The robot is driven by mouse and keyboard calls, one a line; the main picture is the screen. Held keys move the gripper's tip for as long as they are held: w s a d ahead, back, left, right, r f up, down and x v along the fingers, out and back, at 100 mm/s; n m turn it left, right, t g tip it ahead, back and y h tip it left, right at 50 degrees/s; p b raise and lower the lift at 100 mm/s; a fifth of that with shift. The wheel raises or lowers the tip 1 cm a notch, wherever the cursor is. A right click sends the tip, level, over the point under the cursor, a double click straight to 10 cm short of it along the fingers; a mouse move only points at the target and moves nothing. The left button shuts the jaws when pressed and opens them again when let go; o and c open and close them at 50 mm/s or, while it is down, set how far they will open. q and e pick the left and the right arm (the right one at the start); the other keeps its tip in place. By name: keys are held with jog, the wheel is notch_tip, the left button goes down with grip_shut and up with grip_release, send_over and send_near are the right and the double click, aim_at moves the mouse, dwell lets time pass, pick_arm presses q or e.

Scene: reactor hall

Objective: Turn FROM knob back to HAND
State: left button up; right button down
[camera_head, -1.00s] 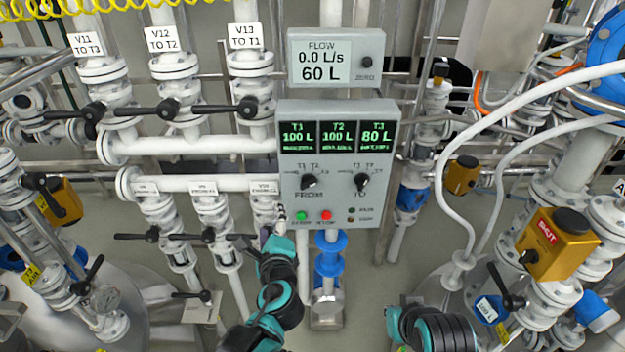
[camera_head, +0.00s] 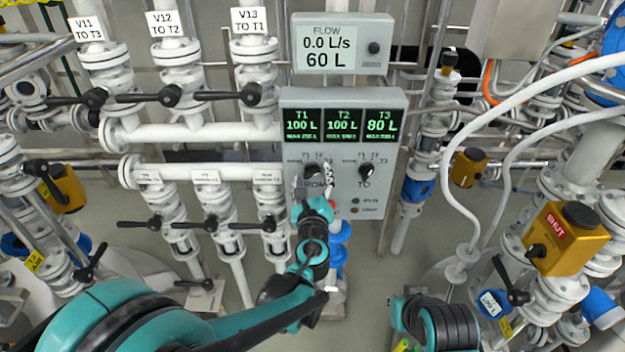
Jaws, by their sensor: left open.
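The grey control panel (camera_head: 384,203) stands in the middle of the head view. Its FROM knob (camera_head: 313,170) is black, at the left of the lower half; the black TO knob (camera_head: 366,171) is to its right. My left gripper (camera_head: 313,184) is open in front of the panel, its two fingers apart just below and to either side of the FROM knob. I cannot tell whether they touch the knob. The gripper hides part of the FROM label and the green button. My right arm's teal and black links show at the bottom right; its gripper is not in view.
Above the panel is a flow display (camera_head: 328,48) reading 0.0 L/s and 60 L. Valves with black handles, labelled V11, V12 and V13 (camera_head: 249,21), stand at the left. White hoses (camera_head: 452,190) and a yellow SHUT actuator (camera_head: 557,243) are at the right.

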pick_arm(q)
jog(key=c, duration=1.2)
jog(key=shift+o, duration=0.2)
